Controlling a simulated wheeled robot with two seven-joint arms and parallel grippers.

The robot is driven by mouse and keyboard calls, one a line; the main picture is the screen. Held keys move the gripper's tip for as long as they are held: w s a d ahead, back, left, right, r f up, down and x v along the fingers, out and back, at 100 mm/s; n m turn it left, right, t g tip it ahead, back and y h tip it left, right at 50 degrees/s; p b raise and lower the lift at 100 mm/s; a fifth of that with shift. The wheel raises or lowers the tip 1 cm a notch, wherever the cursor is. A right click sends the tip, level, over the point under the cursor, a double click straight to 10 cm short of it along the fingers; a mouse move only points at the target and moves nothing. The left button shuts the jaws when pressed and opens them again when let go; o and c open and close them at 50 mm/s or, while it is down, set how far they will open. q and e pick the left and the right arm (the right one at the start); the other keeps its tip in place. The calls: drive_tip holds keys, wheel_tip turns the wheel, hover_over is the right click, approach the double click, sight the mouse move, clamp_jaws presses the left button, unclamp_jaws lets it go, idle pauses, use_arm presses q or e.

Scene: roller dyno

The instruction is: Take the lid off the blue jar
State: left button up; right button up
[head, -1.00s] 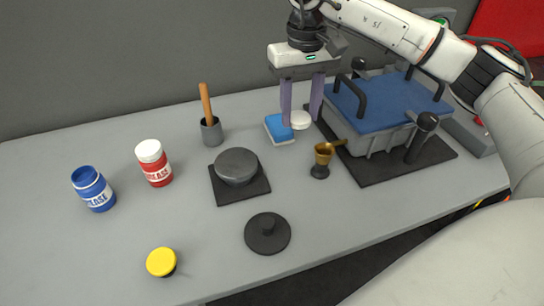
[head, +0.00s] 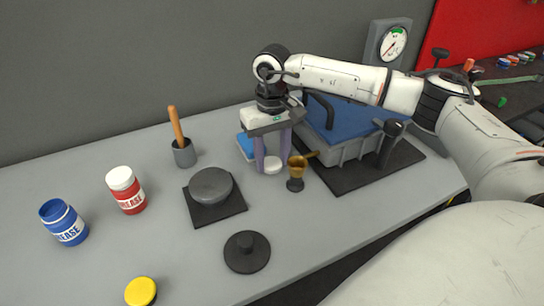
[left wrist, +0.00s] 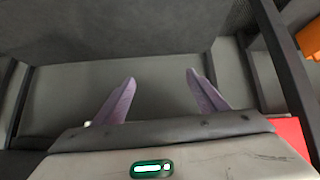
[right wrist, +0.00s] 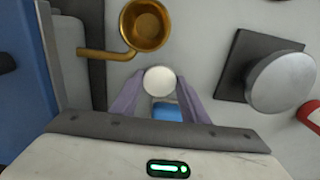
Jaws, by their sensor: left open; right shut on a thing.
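The blue jar (head: 64,222) stands on the grey table at the far left of the head view. Its top is uncovered and its dark inside shows. My right gripper (head: 272,164) is shut on a white round lid (head: 273,166), left of a brass cup. The right wrist view shows the lid (right wrist: 160,80) between the fingertips. I cannot tell whether the lid touches the table. My left gripper (left wrist: 160,80) is open and empty in the left wrist view, away from the table items; it is not in the head view.
A red jar with white lid (head: 130,198) stands beside the blue jar. The brass cup (head: 296,174) is close to my right gripper. A round grey weight (head: 211,186), black disc (head: 246,252) and blue-topped bin (head: 345,145) are around. Table between jars and yellow cap (head: 140,291) is clear.

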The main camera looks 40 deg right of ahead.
sight(272, 164)
drive_tip(key=shift+f, duration=0.1)
drive_tip(key=o, duration=1.2)
drive_tip(key=shift+c, duration=0.2)
wheel_tip(272, 164, up, 12)
drive_tip(key=shift+b, duration=0.35)
